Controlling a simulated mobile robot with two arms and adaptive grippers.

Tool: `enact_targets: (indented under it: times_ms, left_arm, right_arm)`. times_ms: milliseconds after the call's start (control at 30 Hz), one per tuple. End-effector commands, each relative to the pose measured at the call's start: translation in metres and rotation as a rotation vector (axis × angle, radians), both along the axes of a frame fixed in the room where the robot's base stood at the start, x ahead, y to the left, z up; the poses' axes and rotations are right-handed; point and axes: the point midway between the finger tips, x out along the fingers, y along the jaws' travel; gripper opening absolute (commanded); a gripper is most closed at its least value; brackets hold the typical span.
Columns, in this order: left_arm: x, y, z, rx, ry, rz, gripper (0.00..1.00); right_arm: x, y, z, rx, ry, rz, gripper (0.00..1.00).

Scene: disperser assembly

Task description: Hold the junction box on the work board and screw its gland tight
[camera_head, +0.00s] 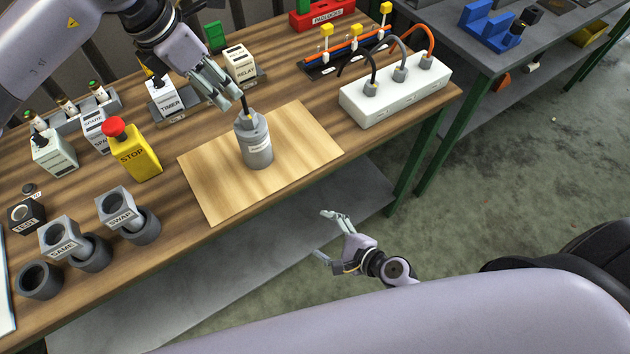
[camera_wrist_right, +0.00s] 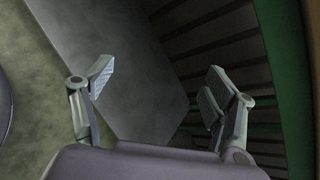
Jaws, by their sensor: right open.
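The junction box (camera_head: 257,150) is a grey cylinder with a pale label, standing upright on the light wooden work board (camera_head: 208,190). Its narrower top part, seemingly the gland (camera_head: 251,120), has a short black stub or cable rising from it. My left gripper (camera_head: 230,98) is just above and left of the box top, its fingers pointing down towards the black stub. I cannot tell whether the fingers touch it or how far apart they are. My right gripper (camera_head: 322,235) is open and empty, away from the table's front edge; its spread fingers also show in the right wrist view (camera_wrist_right: 160,85).
A yellow STOP button box (camera_head: 140,158) and grey SAME (camera_head: 60,238) and SWAP (camera_head: 117,208) holders stand left of the board. A white block with cables (camera_head: 395,98) stands at right. TIMER (camera_head: 165,100) and RELAY (camera_head: 240,65) units are behind. The board's right part is clear.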

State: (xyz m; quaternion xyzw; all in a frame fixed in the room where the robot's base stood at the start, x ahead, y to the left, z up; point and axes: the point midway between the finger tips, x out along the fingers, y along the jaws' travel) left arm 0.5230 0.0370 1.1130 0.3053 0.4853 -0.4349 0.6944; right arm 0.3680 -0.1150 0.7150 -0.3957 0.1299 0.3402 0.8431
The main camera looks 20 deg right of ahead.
Motion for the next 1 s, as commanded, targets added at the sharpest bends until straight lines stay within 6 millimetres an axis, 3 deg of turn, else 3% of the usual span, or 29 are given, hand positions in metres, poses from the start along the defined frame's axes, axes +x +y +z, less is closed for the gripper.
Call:
enact_targets:
  times_ms: [33,200,400,533,667,1000]
  left_arm:
    - [0.000,0.000,0.000,0.000,0.000,0.000,0.33]
    - [0.000,0.000,0.000,0.000,0.000,0.000,0.33]
    - [0.000,0.000,0.000,0.000,0.000,0.000,0.33]
    - [0.000,0.000,0.000,0.000,0.000,0.000,0.33]
    - [0.000,0.000,0.000,0.000,0.000,0.000,0.33]
    - [0.000,0.000,0.000,0.000,0.000,0.000,0.33]
  right_arm:
    - [0.009,0.004,0.030,0.107,-0.013,-0.041,0.79]
    - [0.027,0.015,0.121,0.474,-0.026,-0.134,0.79]
    - [0.031,0.019,0.193,0.760,-0.022,-0.160,0.79]
    - [0.031,0.019,0.214,0.842,-0.018,-0.161,0.79]
    - [0.037,0.024,0.220,0.865,-0.016,-0.160,0.79]
    - [0.087,0.057,0.220,0.863,-0.020,-0.160,0.79]
